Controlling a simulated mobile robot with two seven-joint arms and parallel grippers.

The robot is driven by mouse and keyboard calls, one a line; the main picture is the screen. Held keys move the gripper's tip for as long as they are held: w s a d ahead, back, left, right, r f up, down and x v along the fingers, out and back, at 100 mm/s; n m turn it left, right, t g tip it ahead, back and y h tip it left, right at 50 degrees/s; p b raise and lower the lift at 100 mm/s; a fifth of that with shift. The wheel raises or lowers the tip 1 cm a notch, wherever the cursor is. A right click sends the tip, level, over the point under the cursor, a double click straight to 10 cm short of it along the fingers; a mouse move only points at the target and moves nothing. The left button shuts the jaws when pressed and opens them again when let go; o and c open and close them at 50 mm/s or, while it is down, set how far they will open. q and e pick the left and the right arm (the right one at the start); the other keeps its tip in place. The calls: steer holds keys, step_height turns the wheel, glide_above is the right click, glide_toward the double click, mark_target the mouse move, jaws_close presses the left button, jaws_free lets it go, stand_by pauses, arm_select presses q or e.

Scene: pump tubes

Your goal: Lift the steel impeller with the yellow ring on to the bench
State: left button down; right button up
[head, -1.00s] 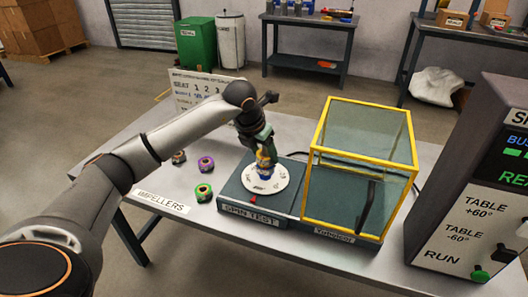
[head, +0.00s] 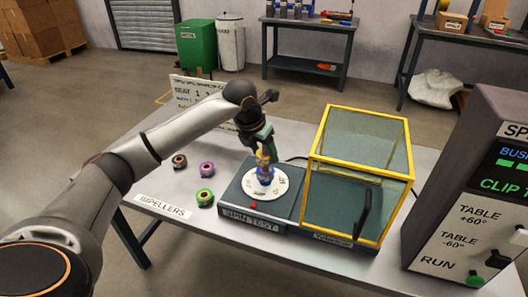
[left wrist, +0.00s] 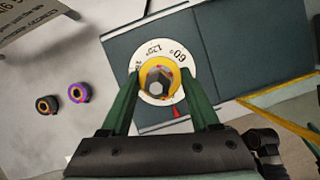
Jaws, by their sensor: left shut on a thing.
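The steel impeller with the yellow ring (head: 263,158) is between the fingers of my left gripper (head: 262,145), which is shut on it. In the left wrist view the yellow ring (left wrist: 150,67) surrounds a grey steel hex middle. It is over the white dial (head: 281,187) of the spin test unit (head: 237,206). A blue part (head: 265,173) shows just below the ring. I cannot tell how large any gap above the dial is. My right gripper is not in view.
The yellow-framed clear guard (head: 362,165) stands to the right, beside the control console (head: 470,200). Bare bench lies around the impellers.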

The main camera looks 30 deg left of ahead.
arm_select(q)
steer(key=shift+r+p, duration=1.95)
steer(key=shift+r, duration=0.75)
steer(key=shift+r+p, duration=1)
steer(key=shift+r, duration=0.25)
steer(key=shift+r+p, duration=1.8)
steer(key=shift+r, duration=0.55)
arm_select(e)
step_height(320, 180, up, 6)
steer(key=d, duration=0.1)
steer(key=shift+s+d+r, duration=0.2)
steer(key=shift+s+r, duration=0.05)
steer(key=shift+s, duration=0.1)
